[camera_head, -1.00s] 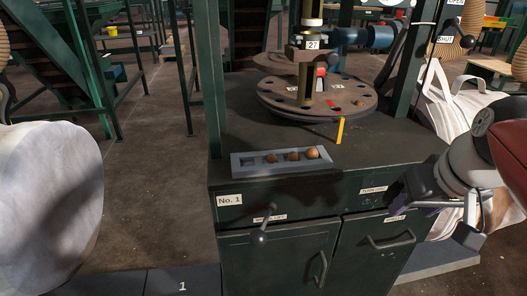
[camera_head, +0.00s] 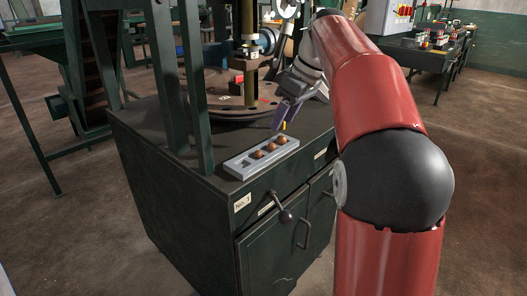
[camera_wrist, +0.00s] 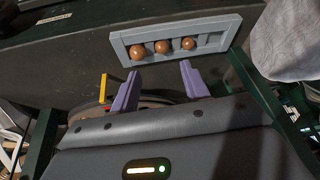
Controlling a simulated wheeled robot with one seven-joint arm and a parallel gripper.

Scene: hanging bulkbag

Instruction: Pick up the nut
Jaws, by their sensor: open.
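Three round brown nuts sit in a row in a grey slotted tray (camera_head: 235,172) on top of the green cabinet. In the head view the nuts are the near-left one (camera_head: 258,154), the middle one (camera_head: 270,147) and the far-right one (camera_head: 281,140). The wrist view shows them as the left nut (camera_wrist: 137,52), middle nut (camera_wrist: 162,46) and right nut (camera_wrist: 188,43), with empty tray space at the right end. My gripper (camera_head: 282,117) is above and behind the tray. Its purple fingers (camera_wrist: 159,84) are apart, with nothing between them, clear of the nuts.
The green cabinet (camera_head: 205,205) has a round turntable (camera_head: 232,105) behind the tray. A yellow upright piece (camera_wrist: 103,87) stands close to my left finger in the wrist view. Green posts (camera_head: 190,80) rise left of the tray. A white bag (camera_wrist: 288,40) is at the wrist view's upper right.

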